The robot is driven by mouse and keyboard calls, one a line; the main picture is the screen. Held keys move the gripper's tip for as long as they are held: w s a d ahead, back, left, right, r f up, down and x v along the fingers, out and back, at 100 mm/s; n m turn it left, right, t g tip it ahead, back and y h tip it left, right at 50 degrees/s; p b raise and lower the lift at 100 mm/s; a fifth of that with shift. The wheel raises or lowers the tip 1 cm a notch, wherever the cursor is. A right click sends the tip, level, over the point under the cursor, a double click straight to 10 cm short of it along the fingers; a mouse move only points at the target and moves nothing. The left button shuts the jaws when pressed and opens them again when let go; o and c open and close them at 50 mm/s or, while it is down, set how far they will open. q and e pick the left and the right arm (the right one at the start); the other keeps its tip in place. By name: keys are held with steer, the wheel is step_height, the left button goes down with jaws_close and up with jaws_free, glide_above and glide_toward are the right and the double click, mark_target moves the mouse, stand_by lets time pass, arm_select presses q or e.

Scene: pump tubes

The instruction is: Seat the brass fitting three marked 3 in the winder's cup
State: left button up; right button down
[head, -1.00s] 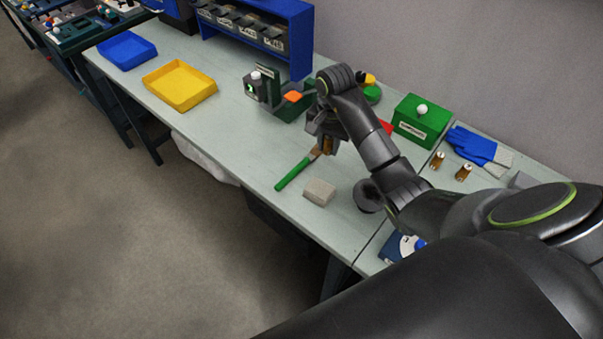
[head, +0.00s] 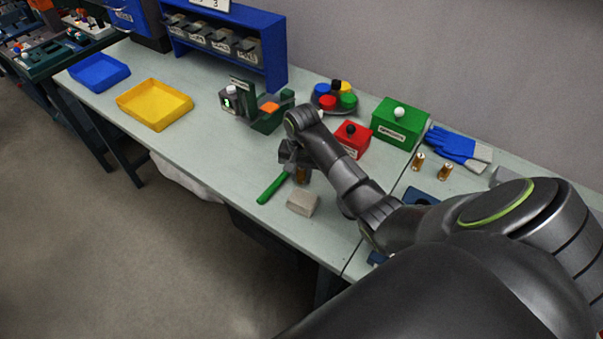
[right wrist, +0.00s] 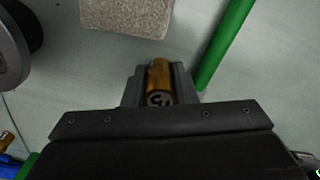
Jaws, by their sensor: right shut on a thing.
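My right gripper (head: 299,166) is shut on a brass fitting (head: 302,176), above the table near a grey block. In the right wrist view the fitting (right wrist: 159,84) lies between the fingers (right wrist: 160,80), its end marked 3 towards the camera. I cannot tell for sure whether this is the winder, and no cup can be made out. Two other brass fittings (head: 418,162) (head: 443,172) stand on the right. My left gripper is not in view.
A grey block (head: 303,202) and a green-handled tool (head: 273,188) lie close to the gripper. A round grey metal object (right wrist: 14,48) shows in the wrist view. Red (head: 352,140) and green (head: 398,122) boxes stand behind my arm. Yellow (head: 153,104) and blue trays (head: 99,72) lie left.

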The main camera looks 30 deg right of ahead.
steer(key=shift+f, duration=0.25)
steer(key=shift+f, duration=0.2)
steer(key=c, duration=1.2)
jaws_free()
steer(key=shift+o, duration=0.2)
steer(key=shift+r, duration=0.15)
